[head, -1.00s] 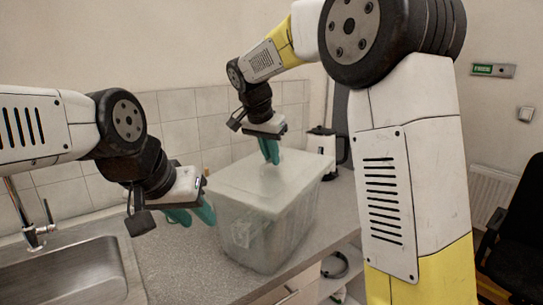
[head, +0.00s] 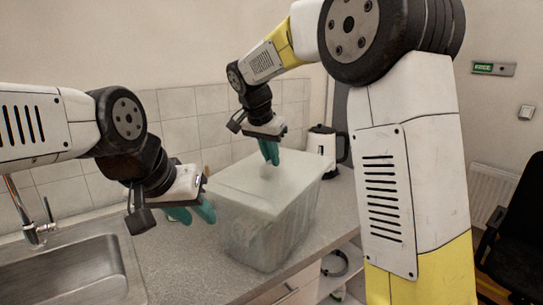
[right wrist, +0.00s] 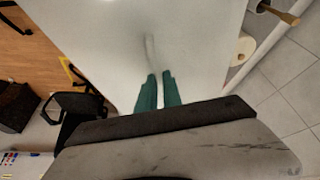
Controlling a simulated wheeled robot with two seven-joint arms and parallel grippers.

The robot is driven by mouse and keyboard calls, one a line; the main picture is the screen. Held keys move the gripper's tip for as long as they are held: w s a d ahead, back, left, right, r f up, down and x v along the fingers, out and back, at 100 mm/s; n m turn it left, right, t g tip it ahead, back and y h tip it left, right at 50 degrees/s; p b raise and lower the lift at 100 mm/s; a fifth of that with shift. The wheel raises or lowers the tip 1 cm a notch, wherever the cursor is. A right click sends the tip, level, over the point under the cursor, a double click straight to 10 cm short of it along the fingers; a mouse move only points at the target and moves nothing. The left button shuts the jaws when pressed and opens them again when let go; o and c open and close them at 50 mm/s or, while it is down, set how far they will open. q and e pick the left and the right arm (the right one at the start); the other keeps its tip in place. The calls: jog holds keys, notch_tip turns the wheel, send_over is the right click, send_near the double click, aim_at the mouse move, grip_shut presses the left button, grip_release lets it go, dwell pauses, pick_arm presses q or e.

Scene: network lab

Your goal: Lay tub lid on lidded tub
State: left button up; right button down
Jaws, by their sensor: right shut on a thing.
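The lidded tub (head: 265,238) is a translucent box on the grey counter. The pale tub lid (head: 245,183) lies level over its top, lined up closely with the rim; I cannot tell whether it touches all round. My right gripper (head: 270,160) points down at the lid's middle, its teal fingers shut on a small raised grip. In the right wrist view the lid (right wrist: 100,40) fills the middle, with the fingers (right wrist: 158,78) at the end of its narrow ridge. My left gripper (head: 192,216) is open and empty beside the tub's left side.
A sink (head: 65,275) with a tap (head: 33,228) is at the left. A kettle (head: 322,143) stands behind the tub at the right. Tiled wall backs the counter. Open shelves (head: 340,268) are below, and a dark chair (head: 515,235) stands at the far right.

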jog(key=shift+f, duration=0.55)
jog(key=c, duration=1.4)
grip_release()
jog(key=shift+c, duration=0.2)
jog(key=v, duration=0.6)
jog(key=shift+s+a+r, duration=0.1)
jog(key=shift+s+r, duration=0.05)
jog(key=shift+r, duration=0.25)
jog(key=shift+s+r, duration=0.15)
jog(key=shift+r, duration=0.1)
jog(key=s+d+f+n+t+y, duration=0.1)
jog(key=s+d+f+n+y, duration=0.1)
jog(key=s+d, duration=0.6)
jog(key=s+d+f+n+t+y, duration=0.1)
jog(key=s+d+f+n, duration=0.3)
jog(key=s+d, duration=0.4)
jog(key=s+n+y, duration=0.1)
jog(key=s, duration=0.6)
jog(key=shift+s+f+y, duration=0.25)
jog(key=shift+f+y, duration=0.05)
jog(key=shift+f, duration=0.05)
